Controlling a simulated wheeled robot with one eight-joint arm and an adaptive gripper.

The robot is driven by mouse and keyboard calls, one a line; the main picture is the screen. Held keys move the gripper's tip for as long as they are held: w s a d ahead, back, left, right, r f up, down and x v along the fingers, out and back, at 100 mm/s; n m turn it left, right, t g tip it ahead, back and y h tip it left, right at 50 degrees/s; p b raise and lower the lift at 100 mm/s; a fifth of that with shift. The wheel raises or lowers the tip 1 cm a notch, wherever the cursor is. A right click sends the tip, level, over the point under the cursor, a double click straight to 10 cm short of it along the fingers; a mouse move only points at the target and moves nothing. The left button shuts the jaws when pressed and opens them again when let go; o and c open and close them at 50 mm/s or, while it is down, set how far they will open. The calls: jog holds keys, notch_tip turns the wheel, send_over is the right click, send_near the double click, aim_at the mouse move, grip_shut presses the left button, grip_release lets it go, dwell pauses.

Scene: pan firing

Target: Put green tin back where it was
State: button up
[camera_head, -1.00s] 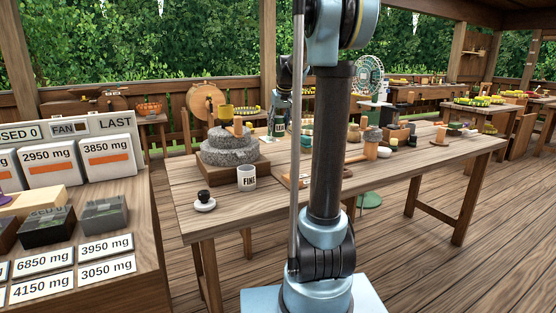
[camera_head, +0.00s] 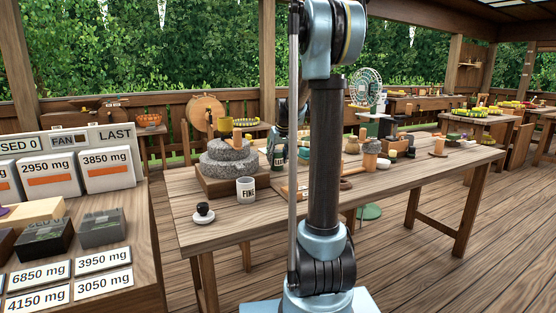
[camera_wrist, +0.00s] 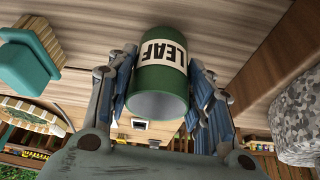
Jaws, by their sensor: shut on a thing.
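The green tin (camera_wrist: 162,85) with a white LEAF label is between the two finger sets of my gripper (camera_wrist: 168,72) in the wrist view. My gripper is shut on its sides, and the tin's open-looking round end faces the camera. In the head view the tin (camera_head: 278,158) shows low over the back of the long table (camera_head: 340,213), just right of the stone mill. My arm column hides part of that area. I cannot tell whether the tin touches the table.
The stone mill (camera_head: 228,160) and a white FINE cup (camera_head: 246,190) stand left of the tin. A small dark-knobbed white piece (camera_head: 204,212) sits at the table's front left. Jars and wooden pieces crowd the table right of my column. The front of the table is mostly clear.

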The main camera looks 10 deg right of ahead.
jog(key=o, duration=1.1)
jog(key=shift+r, duration=0.1)
jog(key=v, duration=1.2)
